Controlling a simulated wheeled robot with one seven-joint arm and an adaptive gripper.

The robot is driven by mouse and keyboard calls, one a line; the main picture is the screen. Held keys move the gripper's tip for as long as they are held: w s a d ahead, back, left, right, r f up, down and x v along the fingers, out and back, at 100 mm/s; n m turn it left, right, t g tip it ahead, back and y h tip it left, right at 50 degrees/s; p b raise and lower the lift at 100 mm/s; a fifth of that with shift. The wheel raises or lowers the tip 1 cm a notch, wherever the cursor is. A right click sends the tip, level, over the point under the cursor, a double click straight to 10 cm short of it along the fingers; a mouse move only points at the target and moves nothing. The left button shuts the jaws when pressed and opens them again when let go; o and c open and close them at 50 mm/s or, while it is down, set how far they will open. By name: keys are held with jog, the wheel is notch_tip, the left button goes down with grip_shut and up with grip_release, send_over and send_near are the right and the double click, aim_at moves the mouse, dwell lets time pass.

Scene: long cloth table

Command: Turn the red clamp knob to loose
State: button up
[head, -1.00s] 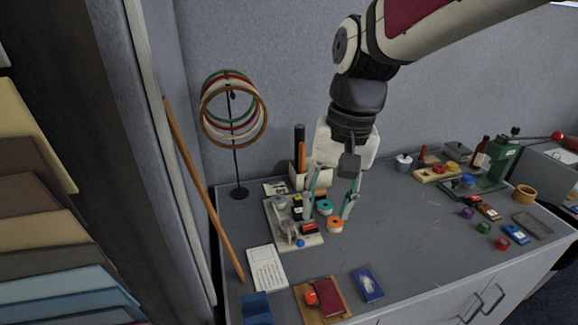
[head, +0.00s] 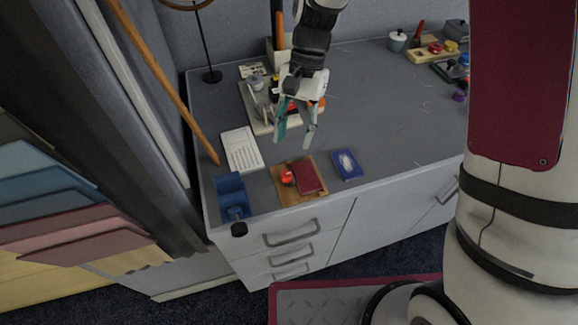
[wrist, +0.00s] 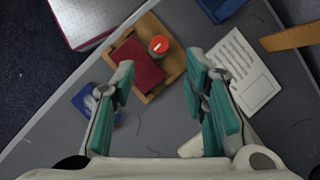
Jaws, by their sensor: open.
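The red clamp knob (head: 287,179) is round and orange-red, with a pale line across its top in the wrist view (wrist: 160,45). It stands on a wooden board (head: 287,197) beside a dark red block (head: 308,176), near the table's front edge. My gripper (head: 296,138) is open and empty above the table, behind the board. In the wrist view my gripper's (wrist: 161,68) teal fingers are spread apart, with the knob showing beyond the gap between them. The fingers appear apart from the knob.
A blue card (head: 346,164) lies right of the board. A white printed sheet (head: 241,150) and a blue vise-like block (head: 232,196) are to its left. A tray (head: 256,124) of small parts stands behind. The table's right middle is clear.

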aim_at(286, 174)
jog(key=x, duration=0.9)
jog(key=shift+f, duration=0.3)
grip_shut()
